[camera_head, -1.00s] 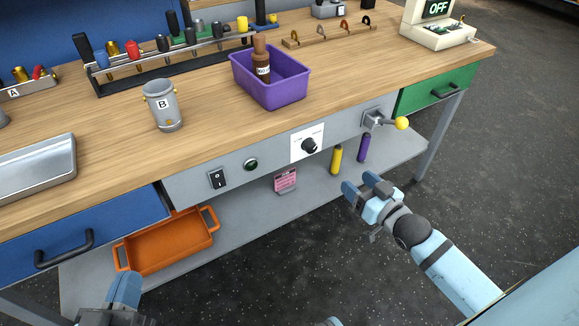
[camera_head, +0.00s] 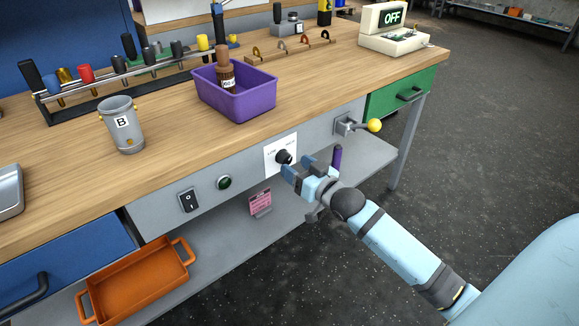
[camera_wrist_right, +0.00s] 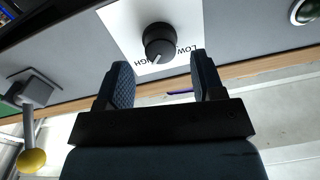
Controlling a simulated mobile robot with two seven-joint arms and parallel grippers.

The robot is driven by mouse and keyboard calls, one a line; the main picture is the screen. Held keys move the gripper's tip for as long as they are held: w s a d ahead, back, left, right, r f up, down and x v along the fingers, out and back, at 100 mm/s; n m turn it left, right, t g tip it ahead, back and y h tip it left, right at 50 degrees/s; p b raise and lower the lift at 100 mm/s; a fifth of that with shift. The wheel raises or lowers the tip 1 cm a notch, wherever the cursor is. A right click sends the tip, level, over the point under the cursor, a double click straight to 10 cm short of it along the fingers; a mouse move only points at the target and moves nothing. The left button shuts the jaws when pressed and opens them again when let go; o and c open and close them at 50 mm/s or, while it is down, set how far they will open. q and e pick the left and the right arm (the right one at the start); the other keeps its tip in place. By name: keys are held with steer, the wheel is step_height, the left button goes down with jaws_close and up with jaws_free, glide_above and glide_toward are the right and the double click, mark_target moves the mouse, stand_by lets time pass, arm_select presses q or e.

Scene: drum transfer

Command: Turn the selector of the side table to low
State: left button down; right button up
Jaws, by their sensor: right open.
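The selector is a round black knob (camera_head: 283,157) on a white plate on the side table's grey front panel. In the right wrist view the knob (camera_wrist_right: 159,42) shows a pale pointer mark toward the word HIGH; the word LOW is on the plate's other side. My right gripper (camera_head: 298,166) is open and empty just in front of the knob. In the wrist view its two blue fingers (camera_wrist_right: 161,72) stand apart, one to each side of the knob and short of it, with no visible contact. My left gripper is out of view.
The panel also bears a black rocker switch (camera_head: 188,201), a green button (camera_head: 224,183) and a yellow-tipped lever (camera_head: 373,125). A purple handle (camera_head: 337,156) is below, near my gripper. An orange tray (camera_head: 135,285) is on the lower shelf. A purple bin (camera_head: 236,95) is on the tabletop.

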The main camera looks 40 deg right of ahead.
mark_target(288, 160)
steer(key=shift+w+a+b, duration=0.2)
steer(key=shift+w+b, duration=0.15)
steer(key=shift+w, duration=1.25)
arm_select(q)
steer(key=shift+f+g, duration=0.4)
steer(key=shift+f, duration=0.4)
